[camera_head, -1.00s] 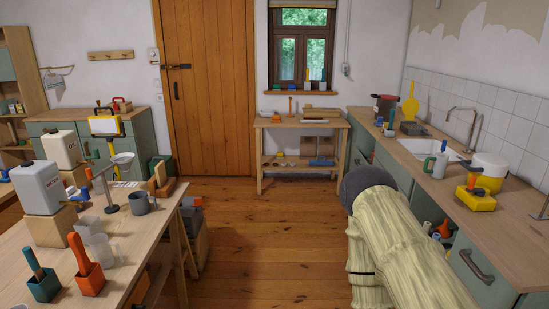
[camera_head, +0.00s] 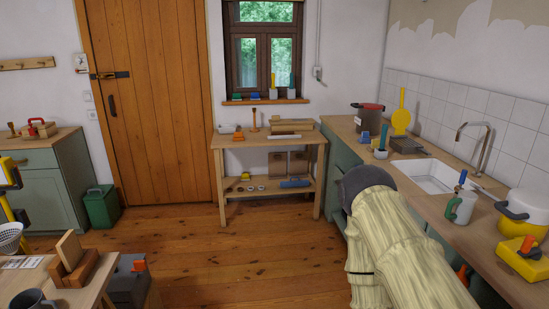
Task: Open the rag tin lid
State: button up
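A dark round tin (camera_head: 367,120) with a red-rimmed top and a pale label stands at the far end of the right-hand counter, near the window wall. It looks like the rag tin, but the label is too small to read. Its lid appears to be on. My own arm, in a pale sleeve with a dark grey end, fills the lower right and hides part of the counter front. My gripper is not in view, so what it holds cannot be seen.
The right counter (camera_head: 428,198) also holds a sink (camera_head: 432,178), a mug (camera_head: 460,207) and a white-and-yellow pot (camera_head: 523,213). A small wooden bench (camera_head: 226,141) stands under the window. A workbench corner is at lower left. The wooden floor (camera_head: 230,245) between is clear.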

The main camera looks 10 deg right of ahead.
aim_at(367, 105)
jog(key=z, duration=0.15)
jog(key=i, duration=1.6)
jog(key=z, duration=0.3)
jog(key=i, duration=1.7)
jog(key=z, duration=0.1)
